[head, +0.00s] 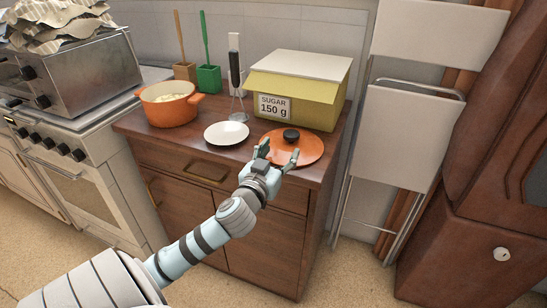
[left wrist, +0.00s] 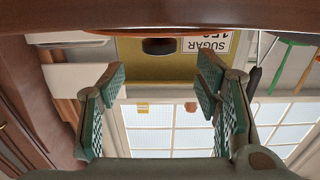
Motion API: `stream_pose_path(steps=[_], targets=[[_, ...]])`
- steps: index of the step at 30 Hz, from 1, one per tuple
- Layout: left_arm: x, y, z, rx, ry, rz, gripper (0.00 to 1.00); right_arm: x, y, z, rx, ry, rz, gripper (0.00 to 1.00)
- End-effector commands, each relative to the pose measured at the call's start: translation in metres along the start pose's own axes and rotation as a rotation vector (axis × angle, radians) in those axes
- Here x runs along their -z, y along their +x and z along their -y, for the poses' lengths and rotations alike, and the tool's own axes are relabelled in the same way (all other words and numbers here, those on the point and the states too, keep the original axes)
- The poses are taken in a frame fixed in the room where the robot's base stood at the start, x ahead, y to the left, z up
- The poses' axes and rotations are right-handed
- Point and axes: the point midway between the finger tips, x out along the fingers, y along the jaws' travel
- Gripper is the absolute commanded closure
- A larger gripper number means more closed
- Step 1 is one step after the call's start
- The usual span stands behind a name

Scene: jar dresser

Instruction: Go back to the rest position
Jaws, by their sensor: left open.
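My left gripper (head: 279,153) is open with nothing between its fingers. In the head view it overlaps the near edge of the orange lid (head: 311,146), which lies on the dresser top and has a black knob (head: 291,135). In the left wrist view, which looks upside down, the open fingers (left wrist: 160,78) stand wide apart. The dark knob (left wrist: 159,46) shows beyond them near the top, apart from the fingers. Whether the gripper touches the lid is not clear. My right gripper is in neither view.
The wooden dresser (head: 180,158) holds an orange pot (head: 168,110), a white plate (head: 226,133), a whisk (head: 236,95) and a yellow sugar box (head: 310,107). A stove (head: 85,170) stands left, a folding chair (head: 395,140) right. Floor (head: 350,285) is free in front.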

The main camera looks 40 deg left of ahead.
Motion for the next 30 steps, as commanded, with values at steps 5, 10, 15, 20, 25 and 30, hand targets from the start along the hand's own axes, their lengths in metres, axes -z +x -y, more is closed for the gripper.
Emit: stream_pose_path(steps=[5,10,15,20,25,30], targets=[[0.001,-0.035,0.000,-0.001,0.001,0.001,0.42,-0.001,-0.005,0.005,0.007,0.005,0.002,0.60],[0.001,-0.044,0.000,0.000,-0.002,-0.001,0.42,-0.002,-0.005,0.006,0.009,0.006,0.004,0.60],[0.001,-0.044,0.000,0.000,-0.001,-0.001,0.42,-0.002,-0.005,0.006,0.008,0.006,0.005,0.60],[0.001,-0.043,0.000,0.000,-0.001,-0.001,0.42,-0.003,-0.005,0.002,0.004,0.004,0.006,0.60],[-0.004,-0.045,0.001,0.006,0.002,0.012,0.42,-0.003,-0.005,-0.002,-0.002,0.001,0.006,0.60],[-0.069,-0.077,0.006,0.075,0.056,0.249,0.42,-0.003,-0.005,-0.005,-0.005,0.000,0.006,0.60]])
